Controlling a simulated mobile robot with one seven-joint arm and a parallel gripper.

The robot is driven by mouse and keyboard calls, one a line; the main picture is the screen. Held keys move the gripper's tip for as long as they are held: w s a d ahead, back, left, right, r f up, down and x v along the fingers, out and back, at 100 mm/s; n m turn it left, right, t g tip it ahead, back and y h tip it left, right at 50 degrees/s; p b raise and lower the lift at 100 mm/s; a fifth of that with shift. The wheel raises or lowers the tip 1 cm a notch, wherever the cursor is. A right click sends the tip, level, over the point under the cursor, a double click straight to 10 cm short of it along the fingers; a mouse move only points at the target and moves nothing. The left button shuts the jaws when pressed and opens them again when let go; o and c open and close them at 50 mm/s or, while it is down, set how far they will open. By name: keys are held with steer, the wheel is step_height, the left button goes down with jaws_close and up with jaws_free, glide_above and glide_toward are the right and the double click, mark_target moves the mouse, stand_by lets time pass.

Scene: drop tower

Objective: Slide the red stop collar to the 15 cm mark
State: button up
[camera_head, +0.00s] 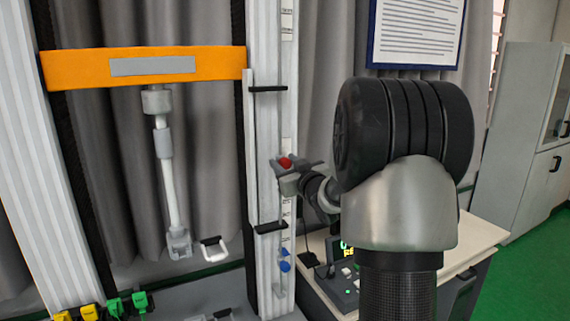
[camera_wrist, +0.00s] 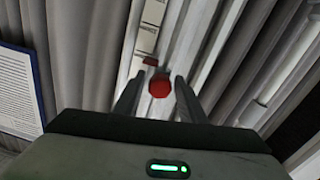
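The red stop collar (camera_head: 285,162) is on the pale upright column (camera_head: 265,140) in the head view, largely hidden by my gripper (camera_head: 300,167). In the wrist view its round red knob (camera_wrist: 159,88) lies between the two fingers of my gripper (camera_wrist: 159,80). The fingers are apart, with a narrow gap visible on each side of the knob. A small dark red piece (camera_wrist: 150,61) shows just beyond the knob, beside the column's label strip (camera_wrist: 149,38). The writing on the strip is too small to read.
An orange crossbeam (camera_head: 80,70) with a hanging grey rod spans the left of the column. A table with a control box (camera_head: 345,283) stands at the lower right.

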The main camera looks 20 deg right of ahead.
jaws_close()
step_height(320, 180, down, 5)
steer(key=b, duration=0.4)
steer(key=shift+b, duration=0.35)
steer(key=shift+o, duration=1.4)
jaws_free()
steer(key=shift+s, duration=0.1)
steer(key=s+b, duration=0.2)
steer(key=s, duration=1.5)
steer(key=shift+s+a, duration=0.15)
